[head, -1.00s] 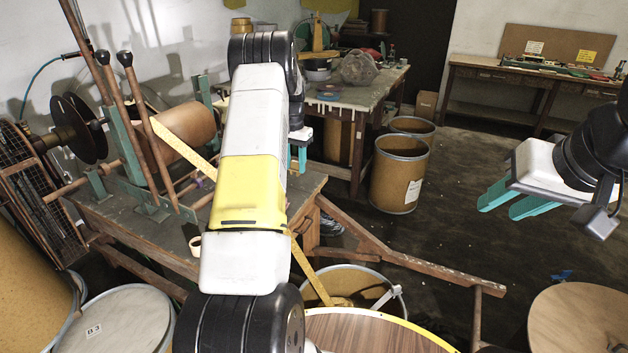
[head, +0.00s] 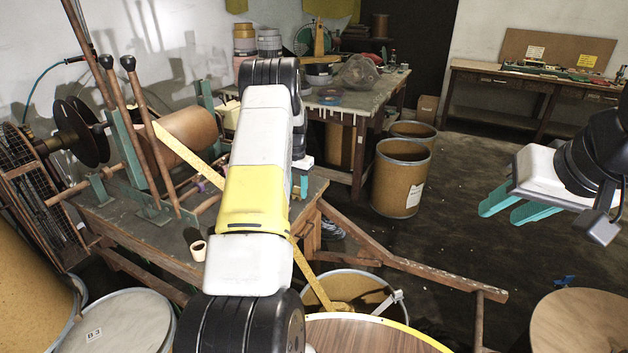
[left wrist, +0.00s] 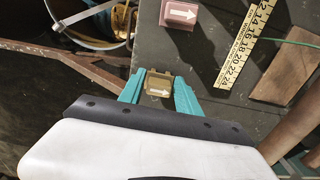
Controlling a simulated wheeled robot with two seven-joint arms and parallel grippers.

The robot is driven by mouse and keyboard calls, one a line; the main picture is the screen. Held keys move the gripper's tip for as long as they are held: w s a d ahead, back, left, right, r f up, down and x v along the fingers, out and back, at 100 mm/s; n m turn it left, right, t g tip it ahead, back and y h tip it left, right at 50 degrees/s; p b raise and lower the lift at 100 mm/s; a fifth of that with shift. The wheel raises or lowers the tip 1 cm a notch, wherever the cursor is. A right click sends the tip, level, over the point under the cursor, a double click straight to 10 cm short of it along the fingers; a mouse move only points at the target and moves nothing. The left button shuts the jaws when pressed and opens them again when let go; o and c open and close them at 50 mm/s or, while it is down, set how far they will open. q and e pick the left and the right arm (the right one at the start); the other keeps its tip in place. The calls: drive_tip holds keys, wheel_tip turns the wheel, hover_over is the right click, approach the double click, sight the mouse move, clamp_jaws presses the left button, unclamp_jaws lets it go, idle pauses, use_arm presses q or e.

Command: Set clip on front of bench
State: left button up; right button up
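The clip (left wrist: 158,84) is a small yellow-brown piece in the left wrist view, between the teal fingers of my left gripper (left wrist: 159,92). In the head view my left arm hides most of the left gripper (head: 303,184) and the clip, at the right end of the bench (head: 140,228). My right gripper (head: 514,206) is open and empty, out over the floor at the right.
A pink block with a white arrow (left wrist: 180,14) and a yellow ruler (left wrist: 244,42) lie on the bench. The winding stand with a brown roll (head: 186,136) fills its left part. A small tape roll (head: 198,251) is near the front edge. Drums (head: 402,180) stand on the floor.

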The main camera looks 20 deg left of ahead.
use_arm(q)
drive_tip(key=o, duration=0.3)
drive_tip(key=shift+o, duration=0.2)
wheel_tip(320, 180, up, 12)
wheel_tip(320, 180, up, 10)
drive_tip(key=t, duration=0.1)
hover_over(297, 188)
drive_tip(key=s+d, duration=0.5)
drive_tip(key=s+d+r+t+h, duration=0.1)
drive_tip(key=s+d+r+t, duration=0.1)
drive_tip(key=s+d+r, duration=0.6)
drive_tip(key=s+d+t, duration=0.1)
drive_tip(key=s+d, duration=0.2)
drive_tip(key=s, duration=0.9)
drive_tip(key=s+d+n+t+h, duration=0.1)
drive_tip(key=s+d+t, duration=0.1)
drive_tip(key=s, duration=1)
drive_tip(key=shift+d+r, duration=0.4)
drive_tip(key=shift+d, duration=0.45)
